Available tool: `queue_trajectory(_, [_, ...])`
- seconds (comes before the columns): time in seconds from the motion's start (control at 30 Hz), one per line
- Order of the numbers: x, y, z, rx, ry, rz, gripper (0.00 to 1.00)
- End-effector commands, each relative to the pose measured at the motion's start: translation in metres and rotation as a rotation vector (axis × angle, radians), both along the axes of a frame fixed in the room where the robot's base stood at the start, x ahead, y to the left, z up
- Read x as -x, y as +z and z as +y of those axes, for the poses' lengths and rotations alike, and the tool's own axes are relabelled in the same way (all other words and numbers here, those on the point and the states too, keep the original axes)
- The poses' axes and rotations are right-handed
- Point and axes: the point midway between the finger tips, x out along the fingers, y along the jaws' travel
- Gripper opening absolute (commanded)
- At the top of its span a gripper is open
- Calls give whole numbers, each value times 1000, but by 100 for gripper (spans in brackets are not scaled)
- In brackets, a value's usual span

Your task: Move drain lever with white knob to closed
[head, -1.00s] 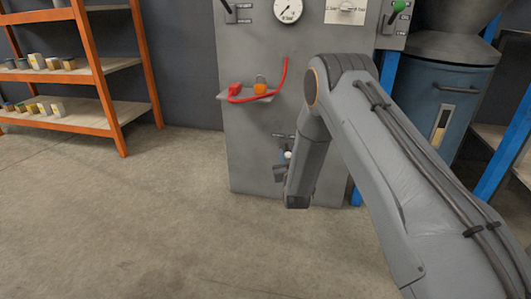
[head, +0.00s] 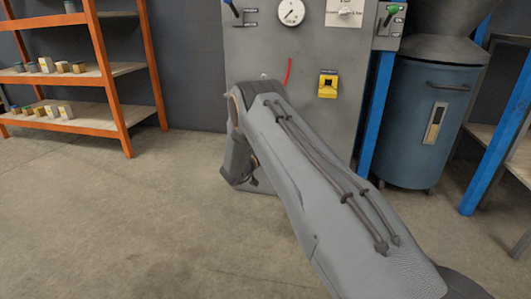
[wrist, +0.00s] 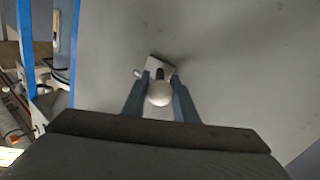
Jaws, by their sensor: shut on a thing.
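The white knob (wrist: 159,93) of the drain lever shows in the wrist view, between the two fingers of my gripper (wrist: 160,100). My gripper is shut on it. Behind the knob, the dark lever stem (wrist: 159,73) runs to a pale bracket (wrist: 160,64) on the grey panel. In the head view my arm hides the drain lever, its marks and my gripper, so I cannot read the lever's position there.
A blue drum (head: 405,130) stands right, orange shelving (head: 108,85) left. Floor in front is clear.

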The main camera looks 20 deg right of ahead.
Motion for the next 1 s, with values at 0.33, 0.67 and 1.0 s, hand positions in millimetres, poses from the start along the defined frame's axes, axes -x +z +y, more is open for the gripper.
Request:
queue_trajectory(0.33, [1,-1,-14,-3,-61,1,0])
queue_trajectory(0.67, [0,0,-14,-2,-58,-1,33])
queue_trajectory(1.0, [0,0,-5,-1,-51,0,45])
